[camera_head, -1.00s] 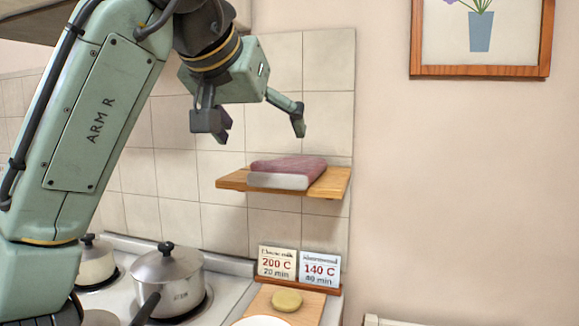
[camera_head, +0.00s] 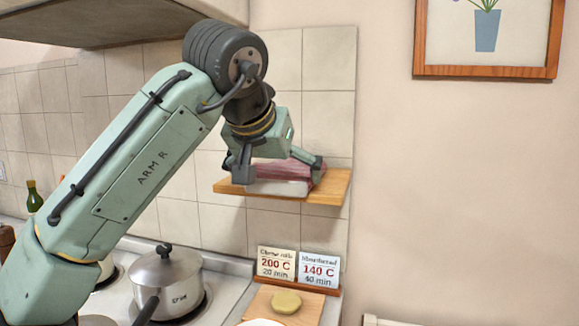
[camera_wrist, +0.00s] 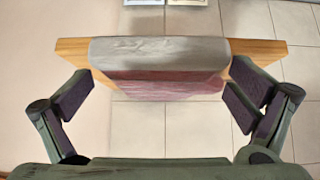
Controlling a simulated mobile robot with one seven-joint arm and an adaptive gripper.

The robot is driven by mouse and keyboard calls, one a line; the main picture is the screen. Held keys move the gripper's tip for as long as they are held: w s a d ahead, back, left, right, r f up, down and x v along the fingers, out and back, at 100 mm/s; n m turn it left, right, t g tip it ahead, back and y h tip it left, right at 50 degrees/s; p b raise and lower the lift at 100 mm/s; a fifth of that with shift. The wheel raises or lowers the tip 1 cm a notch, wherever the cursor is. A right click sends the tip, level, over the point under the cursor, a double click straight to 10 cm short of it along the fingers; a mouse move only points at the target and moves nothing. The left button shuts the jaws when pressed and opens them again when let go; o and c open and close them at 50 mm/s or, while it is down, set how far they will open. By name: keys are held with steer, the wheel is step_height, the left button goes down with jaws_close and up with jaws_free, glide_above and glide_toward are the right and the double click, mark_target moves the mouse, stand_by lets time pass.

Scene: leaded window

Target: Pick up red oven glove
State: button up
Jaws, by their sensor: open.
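The red oven glove (camera_head: 300,172), dusky red with a pale grey cuff, lies folded on a small wooden wall shelf (camera_head: 228,187). My gripper (camera_head: 279,175) is open over the shelf, with one finger on each side of the glove in the head view. In the wrist view, the glove (camera_wrist: 160,87) lies across the shelf (camera_wrist: 72,52), between and ahead of my open fingers (camera_wrist: 165,103). A gap shows between the glove and each finger there. Part of the glove is hidden behind my gripper in the head view.
Below stand a lidded steel pot (camera_head: 168,283) on the stove and two recipe cards (camera_head: 298,266) in a wooden holder. A yellowish round item (camera_head: 286,302) lies on a board. A range hood (camera_head: 120,20) hangs at upper left. A framed picture (camera_head: 487,40) hangs right; the wall below it is clear.

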steer(key=shift+w+f, duration=0.25)
steer(key=shift+f, duration=0.05)
steer(key=shift+c, duration=0.2)
steer(key=c, duration=1.2)
steer(key=shift+o, duration=0.2)
steer(key=shift+r, duration=0.1)
steer(key=shift+d+r, duration=0.1)
steer(key=shift+r, duration=0.35)
steer(key=shift+s+r+b, duration=0.3)
steer(key=shift+r+b, duration=0.2)
steer(key=shift+r, duration=0.05)
steer(key=shift+s+r+b, duration=0.25)
steer(key=shift+r+b, duration=0.2)
steer(key=shift+r, duration=0.1)
steer(key=s+r+b, duration=0.1)
steer(key=s+b, duration=0.3)
steer(key=s, duration=1.1)
steer(key=shift+a+r, duration=0.4)
